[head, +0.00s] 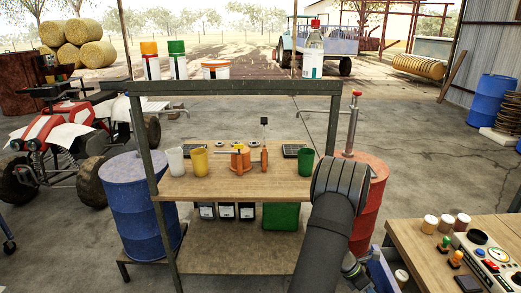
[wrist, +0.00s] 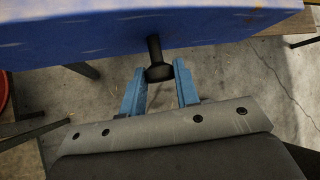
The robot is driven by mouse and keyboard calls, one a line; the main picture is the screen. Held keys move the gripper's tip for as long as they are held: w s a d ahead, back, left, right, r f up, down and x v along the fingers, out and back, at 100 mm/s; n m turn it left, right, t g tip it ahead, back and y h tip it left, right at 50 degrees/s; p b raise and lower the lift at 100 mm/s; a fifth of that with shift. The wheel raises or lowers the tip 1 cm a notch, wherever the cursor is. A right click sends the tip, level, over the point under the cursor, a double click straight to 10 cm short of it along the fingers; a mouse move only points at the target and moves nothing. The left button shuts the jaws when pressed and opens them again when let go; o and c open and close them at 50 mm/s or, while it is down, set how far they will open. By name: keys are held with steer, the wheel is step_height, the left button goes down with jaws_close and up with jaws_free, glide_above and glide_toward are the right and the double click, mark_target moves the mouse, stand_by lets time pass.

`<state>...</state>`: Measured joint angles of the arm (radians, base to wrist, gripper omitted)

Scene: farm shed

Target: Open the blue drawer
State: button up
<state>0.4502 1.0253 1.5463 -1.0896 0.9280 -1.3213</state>
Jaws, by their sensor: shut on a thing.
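The blue drawer (wrist: 120,32) fills the top of the wrist view as a broad blue panel, with a black knob (wrist: 155,52) sticking out from it. My gripper (wrist: 160,72) has its two blue fingers on either side of the knob's head and is shut on it. In the head view the drawer (head: 382,268) shows as a small blue part at the lower right, at the left edge of the wooden table. I cannot tell how far the drawer is pulled out.
The wooden table (head: 428,242) at the right carries a control panel (head: 488,258) and several small round jars. A workbench (head: 225,188) with cups and an orange item stands in the middle, between a blue barrel (head: 138,200) and a red barrel (head: 370,205). Concrete floor shows below the drawer.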

steer(key=a, duration=0.6)
steer(key=shift+a, duration=0.35)
stand_by(0.3)
steer(key=o, duration=1.9)
steer(key=v, duration=0.7)
